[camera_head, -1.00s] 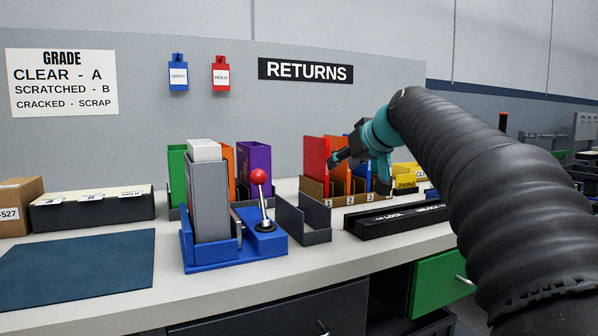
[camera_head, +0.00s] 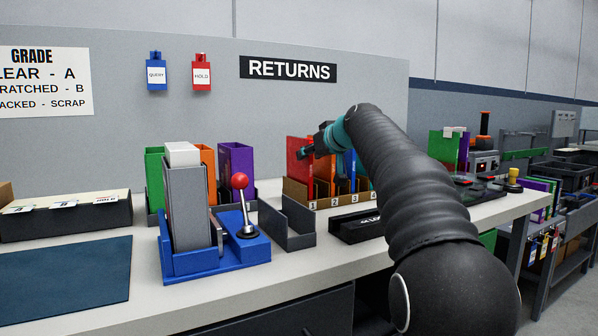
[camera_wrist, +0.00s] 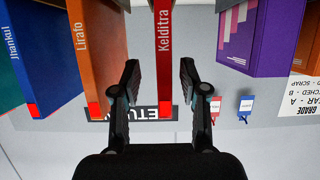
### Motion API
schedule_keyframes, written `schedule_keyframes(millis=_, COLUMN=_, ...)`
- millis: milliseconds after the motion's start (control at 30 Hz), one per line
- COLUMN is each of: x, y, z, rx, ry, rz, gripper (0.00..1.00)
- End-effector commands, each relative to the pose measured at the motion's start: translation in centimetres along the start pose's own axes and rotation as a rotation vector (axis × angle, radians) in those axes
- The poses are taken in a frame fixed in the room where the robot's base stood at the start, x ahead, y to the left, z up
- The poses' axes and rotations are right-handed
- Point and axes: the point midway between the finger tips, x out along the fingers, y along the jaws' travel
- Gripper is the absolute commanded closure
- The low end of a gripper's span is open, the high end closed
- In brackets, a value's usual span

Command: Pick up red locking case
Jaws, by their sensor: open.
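The red case (camera_head: 300,160) stands upright in the first slot, marked 1, of the brown numbered rack (camera_head: 325,200) at the back of the bench. In the wrist view the red case (camera_wrist: 164,60) shows its narrow spine, lettered "Kelditra". My gripper (camera_head: 310,148) is at the upper part of the red case in the head view. In the wrist view my gripper (camera_wrist: 158,85) is open, with one finger on each side of the red spine and a gap on both sides.
An orange case (camera_wrist: 97,50) and a blue case (camera_wrist: 28,60) stand beside the red one, close to my left finger. A purple case (camera_wrist: 258,40) is at right. A blue stand with a red-knobbed lever (camera_head: 240,182) and an empty grey holder (camera_head: 287,225) are on the bench.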

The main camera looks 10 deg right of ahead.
Motion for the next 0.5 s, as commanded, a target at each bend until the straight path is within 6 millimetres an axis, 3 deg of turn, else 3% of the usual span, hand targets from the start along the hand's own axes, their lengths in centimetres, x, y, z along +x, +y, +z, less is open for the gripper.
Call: schedule_keyframes(millis=500, x=5.1, y=-0.4, z=0.0, rx=0.0, ry=0.0, rz=0.0, gripper=0.56)
